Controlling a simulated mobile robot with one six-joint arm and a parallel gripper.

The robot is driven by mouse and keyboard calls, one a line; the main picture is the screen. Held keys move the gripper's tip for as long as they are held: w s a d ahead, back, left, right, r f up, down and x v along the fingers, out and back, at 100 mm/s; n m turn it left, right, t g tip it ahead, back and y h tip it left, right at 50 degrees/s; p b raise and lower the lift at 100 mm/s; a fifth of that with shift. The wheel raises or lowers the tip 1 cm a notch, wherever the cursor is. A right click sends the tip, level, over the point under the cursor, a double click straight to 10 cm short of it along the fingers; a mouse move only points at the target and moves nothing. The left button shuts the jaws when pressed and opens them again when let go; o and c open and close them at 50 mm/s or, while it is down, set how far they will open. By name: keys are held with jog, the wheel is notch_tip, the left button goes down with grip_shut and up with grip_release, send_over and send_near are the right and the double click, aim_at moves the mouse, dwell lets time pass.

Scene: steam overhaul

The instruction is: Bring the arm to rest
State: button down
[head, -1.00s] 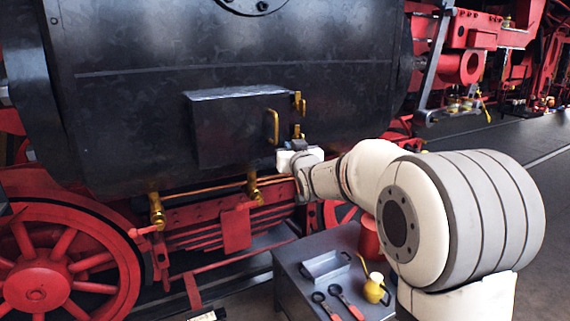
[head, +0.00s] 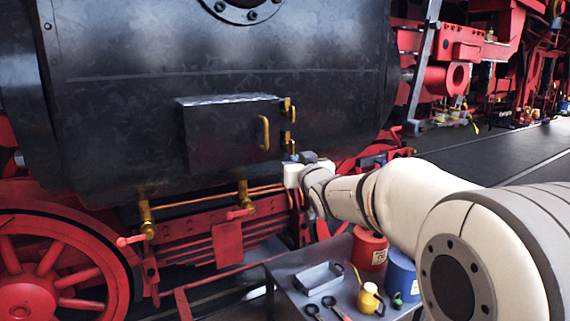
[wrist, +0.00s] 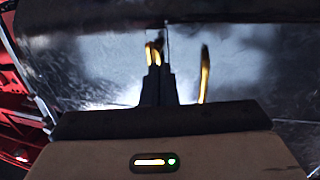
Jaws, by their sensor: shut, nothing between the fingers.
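My arm reaches in from the lower right of the head view. My gripper (head: 296,160) is just below and right of the black box on the locomotive's dark boiler side. In the wrist view its dark fingers (wrist: 158,82) are together, with nothing seen between them. The black box (head: 225,140) has a brass handle (head: 264,132) on its front, and its front looks closed. Brass fittings (head: 288,110) sit at its right edge. In the wrist view the handle (wrist: 204,75) stands right of the fingers. I cannot tell whether the fingertips touch anything.
Below my arm, a grey bench (head: 285,285) carries a metal tray (head: 318,278), dark ring-ended tools, a yellow oil can (head: 369,298), a red container (head: 369,250) and a blue container (head: 402,277). Brass valves (head: 146,217) and a red wheel (head: 40,270) are at left. Open floor lies at right.

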jog(key=s+d+f+m+g+h, duration=0.1)
jog(key=s+d+f+g+h, duration=0.2)
jog(key=s+f, duration=0.4)
jog(key=s+d+f+m+g+h, duration=0.25)
jog(key=s+d+f, duration=0.25)
jog(key=s, duration=0.5)
jog(key=s+f+g, duration=0.4)
jog(key=s+f, duration=0.1)
jog(key=s, duration=0.5)
jog(key=s+f+g+y, duration=0.1)
jog(key=s+f+g, duration=0.4)
jog(key=s, duration=0.4)
jog(key=shift+s+a+f+n+b, duration=0.15)
jog(key=shift+s+f+n+b, duration=0.2)
jog(key=shift+f+n, duration=0.1)
jog(key=shift+y, duration=0.25)
